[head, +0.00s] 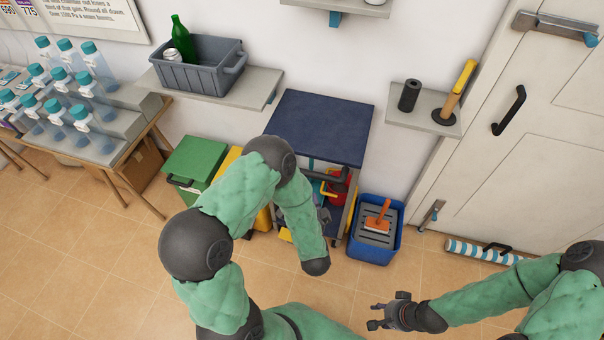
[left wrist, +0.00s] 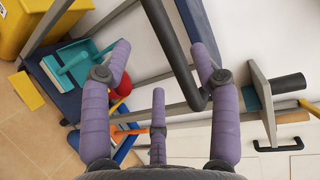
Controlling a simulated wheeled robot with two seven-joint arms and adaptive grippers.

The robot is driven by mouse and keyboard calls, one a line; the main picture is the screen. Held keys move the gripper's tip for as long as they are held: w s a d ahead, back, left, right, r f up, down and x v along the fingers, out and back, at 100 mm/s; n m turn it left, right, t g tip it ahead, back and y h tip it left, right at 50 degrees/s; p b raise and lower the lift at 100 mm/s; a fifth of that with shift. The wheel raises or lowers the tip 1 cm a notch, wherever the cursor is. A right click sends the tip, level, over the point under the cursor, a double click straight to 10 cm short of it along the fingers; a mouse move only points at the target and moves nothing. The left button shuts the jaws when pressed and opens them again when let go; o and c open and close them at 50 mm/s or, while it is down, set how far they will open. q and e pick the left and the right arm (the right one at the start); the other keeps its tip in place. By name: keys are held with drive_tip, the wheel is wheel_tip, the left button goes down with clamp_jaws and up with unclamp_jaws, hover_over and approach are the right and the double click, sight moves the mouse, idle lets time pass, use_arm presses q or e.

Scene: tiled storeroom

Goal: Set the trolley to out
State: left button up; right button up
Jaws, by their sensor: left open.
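The trolley (head: 320,125) has a dark blue top, grey posts and a dark bar handle, and stands against the back wall. In the left wrist view its handle (left wrist: 176,50) runs between the spread purple fingers of my left gripper (left wrist: 160,75), which is open. I cannot tell if any finger touches the bar. In the head view my left arm covers part of the trolley's front and most of that gripper. My right gripper (head: 388,313) is low at the right, fingers apart and empty, away from the trolley.
A green bin (head: 195,160) and a yellow one (head: 227,170) stand left of the trolley. A blue crate (head: 372,250) with an orange-handled brush stands close at its right. A shelf (head: 425,112) and a door (head: 530,130) are further right. Tiled floor in front is clear.

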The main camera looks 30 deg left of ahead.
use_arm(q)
drive_tip(key=shift+b+x, duration=1.5)
drive_tip(key=shift+x, duration=3.7)
drive_tip(key=shift+c, duration=0.2)
drive_tip(key=shift+f, duration=0.1)
clamp_jaws()
